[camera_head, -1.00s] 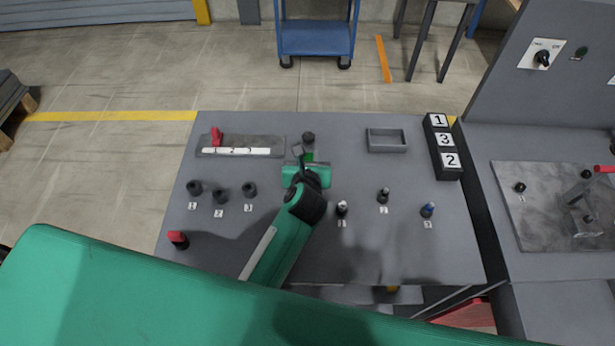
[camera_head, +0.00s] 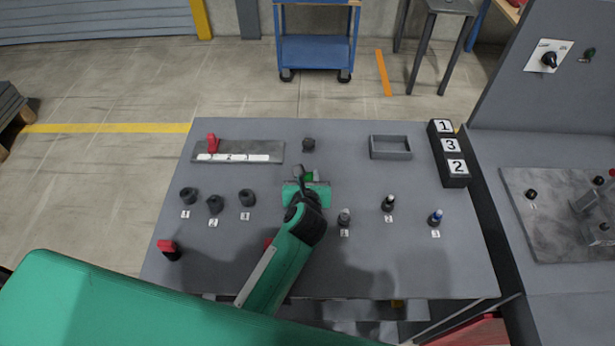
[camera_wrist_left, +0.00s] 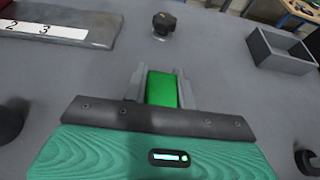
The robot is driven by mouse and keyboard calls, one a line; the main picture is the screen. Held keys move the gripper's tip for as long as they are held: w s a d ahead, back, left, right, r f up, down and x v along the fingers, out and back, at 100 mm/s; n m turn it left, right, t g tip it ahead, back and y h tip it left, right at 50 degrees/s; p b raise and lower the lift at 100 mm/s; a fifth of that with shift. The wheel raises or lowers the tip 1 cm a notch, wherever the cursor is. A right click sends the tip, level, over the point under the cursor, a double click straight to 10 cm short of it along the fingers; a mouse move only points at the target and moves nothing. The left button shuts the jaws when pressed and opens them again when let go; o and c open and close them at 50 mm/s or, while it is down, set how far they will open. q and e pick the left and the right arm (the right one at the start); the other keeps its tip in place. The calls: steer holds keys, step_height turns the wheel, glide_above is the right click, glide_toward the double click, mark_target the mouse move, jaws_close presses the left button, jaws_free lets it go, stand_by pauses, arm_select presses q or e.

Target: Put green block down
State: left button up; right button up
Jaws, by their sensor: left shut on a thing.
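The green block (camera_wrist_left: 162,89) is between the two fingers of my left gripper (camera_wrist_left: 162,88) in the left wrist view. The fingers are shut on it from both sides. In the head view the block (camera_head: 309,176) is a small green patch at the tip of my left gripper (camera_head: 308,178), over the middle of the grey table (camera_head: 270,270). I cannot tell whether the block touches the table top. My right gripper is in neither view.
A black knob (camera_head: 308,145) stands just beyond the gripper. An empty grey tray (camera_head: 390,147) lies to the right, near number boxes (camera_head: 447,153). A plate with a red piece (camera_head: 212,143) is at the left. Black holders (camera_head: 215,204) and pegs (camera_head: 388,203) flank the arm.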

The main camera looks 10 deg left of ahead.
arm_select(q)
steer(key=o, duration=1)
steer(key=shift+f, duration=0.15)
steer(key=shift+o, duration=0.2)
